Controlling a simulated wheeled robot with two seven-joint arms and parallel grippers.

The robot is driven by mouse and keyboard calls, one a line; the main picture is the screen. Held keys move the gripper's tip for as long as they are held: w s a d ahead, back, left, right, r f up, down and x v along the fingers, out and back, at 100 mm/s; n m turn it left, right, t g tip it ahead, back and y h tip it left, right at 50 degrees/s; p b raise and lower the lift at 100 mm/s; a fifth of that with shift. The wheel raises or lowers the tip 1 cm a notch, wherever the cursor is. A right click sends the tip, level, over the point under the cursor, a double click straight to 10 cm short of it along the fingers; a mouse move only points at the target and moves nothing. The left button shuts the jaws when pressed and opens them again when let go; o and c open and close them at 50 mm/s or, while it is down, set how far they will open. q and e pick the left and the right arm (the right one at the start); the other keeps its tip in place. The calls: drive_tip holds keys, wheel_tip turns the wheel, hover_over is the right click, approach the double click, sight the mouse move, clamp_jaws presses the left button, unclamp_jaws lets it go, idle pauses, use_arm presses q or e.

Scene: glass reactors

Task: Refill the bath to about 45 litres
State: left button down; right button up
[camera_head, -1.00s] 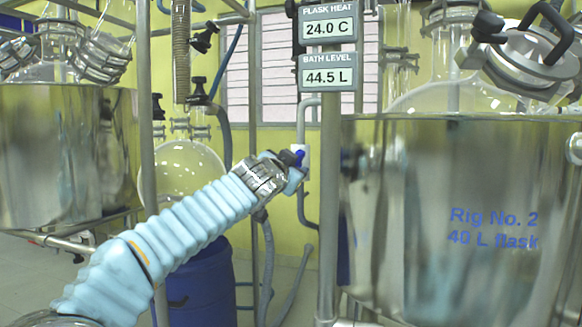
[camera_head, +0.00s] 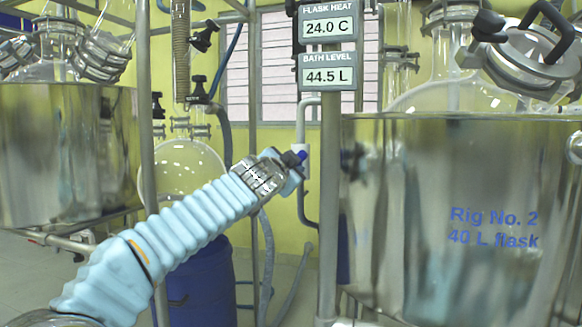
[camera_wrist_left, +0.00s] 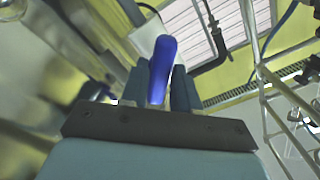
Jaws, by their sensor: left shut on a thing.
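The bath (camera_head: 370,250) is the large steel vessel at the right, marked "Rig No. 2, 40 L flask". The bath level display (camera_head: 328,72) on the post reads 44.5 L. My left gripper (camera_head: 296,160) is left of the post, shut on a blue handle (camera_head: 302,155) by a white fitting on a grey pipe. In the left wrist view the blue handle (camera_wrist_left: 161,70) stands between the two fingers (camera_wrist_left: 160,88). Most of the handle is hidden in the head view. My right gripper is not in view.
The flask heat display (camera_head: 328,26) reads 24.0 C. A second steel vessel (camera_head: 60,160) stands at the left. A round glass flask (camera_head: 180,165) and a blue drum (camera_head: 205,285) are behind my left arm. Pipes and hoses stand close around the gripper.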

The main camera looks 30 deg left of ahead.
use_arm(q)
drive_tip(key=m+p, duration=0.1)
drive_tip(key=m, duration=0.8)
drive_tip(key=shift+m+p, duration=0.3)
drive_tip(key=shift+m, duration=0.1)
drive_tip(key=shift+f, duration=0.1)
drive_tip(key=c, duration=1)
unclamp_jaws()
drive_tip(key=shift+o, duration=0.2)
drive_tip(key=b+v, duration=0.2)
drive_tip(key=v, duration=1.2)
